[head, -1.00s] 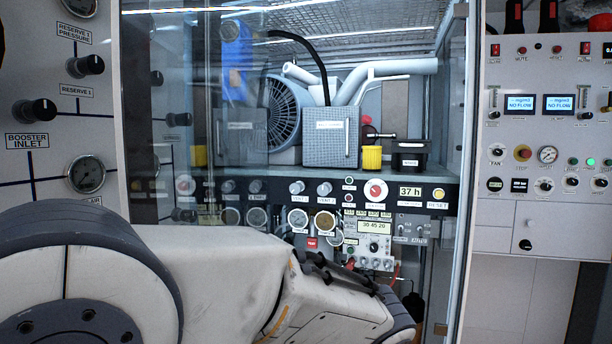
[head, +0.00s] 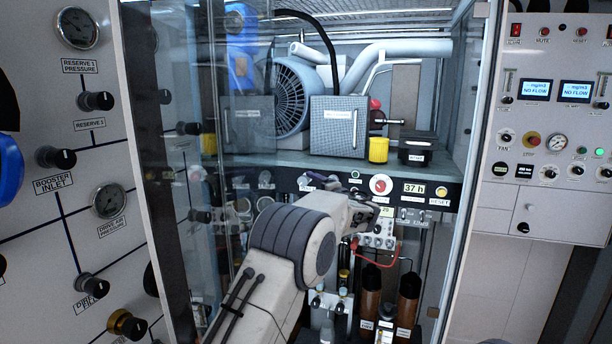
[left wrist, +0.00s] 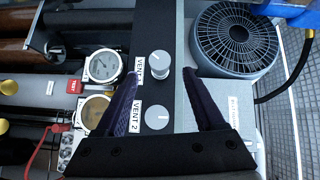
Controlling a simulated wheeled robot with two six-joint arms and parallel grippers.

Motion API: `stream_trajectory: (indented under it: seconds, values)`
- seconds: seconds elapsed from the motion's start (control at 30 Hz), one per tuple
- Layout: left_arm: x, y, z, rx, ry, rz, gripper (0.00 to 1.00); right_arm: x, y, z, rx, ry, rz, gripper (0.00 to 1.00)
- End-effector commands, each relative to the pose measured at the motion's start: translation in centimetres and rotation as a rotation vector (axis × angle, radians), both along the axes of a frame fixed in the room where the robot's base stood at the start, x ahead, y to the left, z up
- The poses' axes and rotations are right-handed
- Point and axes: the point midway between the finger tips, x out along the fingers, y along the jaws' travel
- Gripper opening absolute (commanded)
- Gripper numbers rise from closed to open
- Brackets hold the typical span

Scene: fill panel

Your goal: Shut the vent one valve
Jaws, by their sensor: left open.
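The vent 1 valve is a round silver-grey knob (left wrist: 159,62) beside its white VENT 1 label (left wrist: 140,66), in the left wrist view. My left gripper (left wrist: 161,74) is open, its two dark fingers on either side of this knob in the picture. I cannot tell whether the fingertips touch it. A similar vent 2 knob (left wrist: 157,117) with a white mark sits lower between the fingers in the picture. In the head view, my left wrist covers part of the knob row; a vent knob (head: 306,180) shows just left of it. My right gripper is not in view.
A round fan (left wrist: 235,38) lies to the right of the knobs in the left wrist view. Two gauges (left wrist: 104,65) are on the left, with a red tag. In the head view, a glass door (head: 190,120) stands left of my arm; a red knob (head: 381,185) is right of it.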

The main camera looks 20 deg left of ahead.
Motion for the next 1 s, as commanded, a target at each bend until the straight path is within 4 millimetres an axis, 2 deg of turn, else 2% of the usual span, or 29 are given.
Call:
stream_trajectory:
  seconds: [0.03,0.23,0.4,0.67,0.73,0.87,1.0]
  values:
    - [0.8,0.8,0.5,0.001,0.001,0.003,0.71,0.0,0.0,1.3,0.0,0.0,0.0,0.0]
    - [2.9,2.7,0.1,-0.001,0.002,0.002,0.71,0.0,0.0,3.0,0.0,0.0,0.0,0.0]
    - [3.6,3.4,-0.1,-0.001,0.0,0.001,0.71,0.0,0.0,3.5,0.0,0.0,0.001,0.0]
    - [3.7,3.5,-0.2,-0.001,0.0,0.0,0.71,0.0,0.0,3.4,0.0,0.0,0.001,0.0]
    - [3.7,3.5,-0.2,-0.001,0.0,0.0,0.52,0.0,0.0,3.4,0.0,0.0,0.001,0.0]
    - [3.7,3.4,-0.2,-0.002,0.001,0.0,0.02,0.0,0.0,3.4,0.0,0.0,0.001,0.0]
    - [3.7,3.4,-0.3,-0.001,0.001,0.0,0.0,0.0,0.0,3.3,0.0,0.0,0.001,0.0]
